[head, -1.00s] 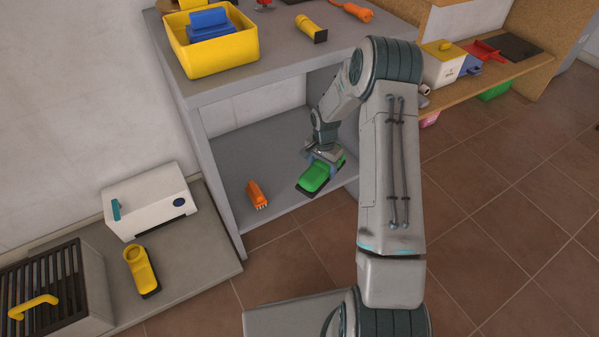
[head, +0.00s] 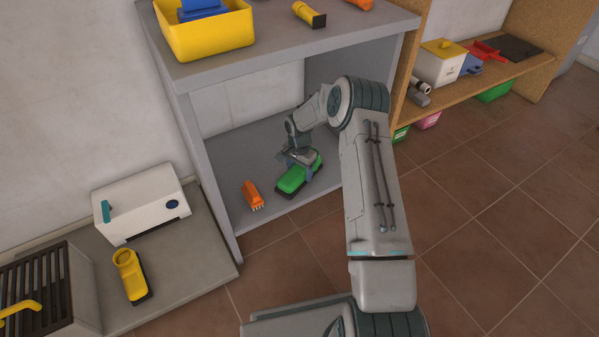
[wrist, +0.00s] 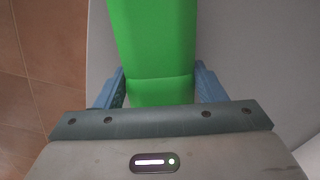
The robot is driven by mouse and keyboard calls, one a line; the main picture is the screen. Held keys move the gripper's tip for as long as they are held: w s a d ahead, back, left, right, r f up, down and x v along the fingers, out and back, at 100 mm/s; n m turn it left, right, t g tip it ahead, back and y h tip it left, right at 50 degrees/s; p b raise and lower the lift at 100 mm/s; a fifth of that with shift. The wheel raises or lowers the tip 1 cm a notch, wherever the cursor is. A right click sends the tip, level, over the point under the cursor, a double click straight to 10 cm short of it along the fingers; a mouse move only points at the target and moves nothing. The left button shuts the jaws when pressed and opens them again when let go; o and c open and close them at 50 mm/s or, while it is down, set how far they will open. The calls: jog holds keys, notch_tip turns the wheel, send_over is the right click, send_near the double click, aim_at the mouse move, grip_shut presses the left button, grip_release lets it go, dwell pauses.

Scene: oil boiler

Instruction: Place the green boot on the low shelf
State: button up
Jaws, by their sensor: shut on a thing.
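The green boot (head: 294,181) with a dark sole lies lengthwise at the front of the grey low shelf (head: 228,206), inside the grey unit. My gripper (head: 300,163) is at the boot's rear end, with its fingers around it. In the wrist view the blue fingers of my gripper (wrist: 160,88) stand on both sides of the green boot (wrist: 150,40). The boot appears to rest on the shelf or just above it; the head view does not settle which. Part of the boot is hidden behind the gripper.
An orange brush-like thing (head: 253,195) lies on the low shelf to the left of the boot. The unit's upper top (head: 270,52) hangs over the shelf and holds a yellow bin (head: 205,38).

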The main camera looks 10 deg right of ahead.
aim_at(299, 168)
jog(key=shift+f, duration=0.1)
jog(key=o, duration=1.2)
notch_tip(299, 168, up, 8)
jog(key=p, duration=0.3)
